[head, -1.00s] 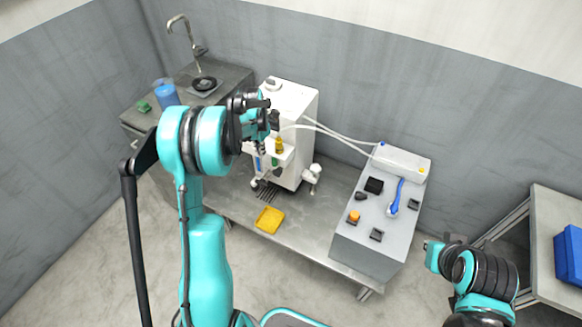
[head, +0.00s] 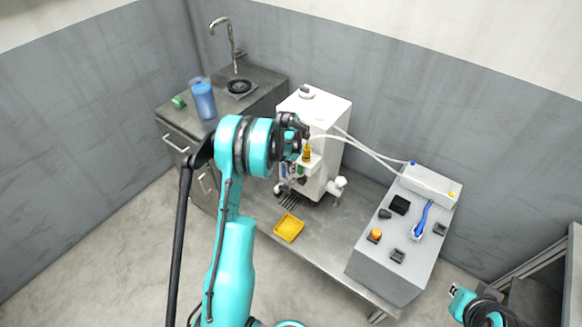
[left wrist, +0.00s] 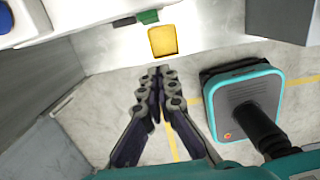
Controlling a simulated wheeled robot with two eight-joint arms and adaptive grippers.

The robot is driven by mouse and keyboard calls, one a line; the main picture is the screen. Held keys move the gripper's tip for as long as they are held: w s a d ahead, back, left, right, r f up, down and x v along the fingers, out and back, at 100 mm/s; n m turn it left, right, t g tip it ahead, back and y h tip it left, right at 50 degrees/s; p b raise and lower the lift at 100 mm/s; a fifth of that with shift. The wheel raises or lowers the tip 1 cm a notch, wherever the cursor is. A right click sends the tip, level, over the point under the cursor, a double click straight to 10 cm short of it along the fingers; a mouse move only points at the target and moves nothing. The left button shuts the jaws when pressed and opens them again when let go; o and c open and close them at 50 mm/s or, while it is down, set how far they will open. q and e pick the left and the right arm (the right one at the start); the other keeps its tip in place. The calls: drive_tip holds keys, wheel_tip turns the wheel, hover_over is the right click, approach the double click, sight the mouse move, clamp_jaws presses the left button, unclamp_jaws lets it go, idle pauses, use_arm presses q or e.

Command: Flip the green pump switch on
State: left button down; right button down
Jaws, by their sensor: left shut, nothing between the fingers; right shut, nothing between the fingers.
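The white machine (head: 325,115) stands on the metal bench. A small green part (head: 300,170), possibly the pump switch, shows low on its front, partly behind my left wrist; its setting is unreadable. In the left wrist view, a small green piece (left wrist: 148,16) beside a dark one lies beyond the fingers; I cannot tell whether it is the same part. My left gripper (left wrist: 160,74) is shut and empty, its fingertips apart from the green piece. In the head view my left wrist is in front of the machine.
A yellow tray (head: 289,228) lies on the bench (head: 325,235) before the machine. A grey control box (head: 385,270) with an orange button (head: 375,235) and blue-handled lever (head: 422,220) stands right. A blue container (head: 203,100) stands by the sink. Pale tubes cross behind.

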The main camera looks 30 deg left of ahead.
sight(300, 170)
use_arm(q)
drive_tip(key=w+f+b, duration=0.2)
drive_tip(key=w+f, duration=0.2)
drive_tip(key=f, duration=0.1)
drive_tip(key=shift+d, duration=0.15)
drive_tip(key=shift+w, duration=0.1)
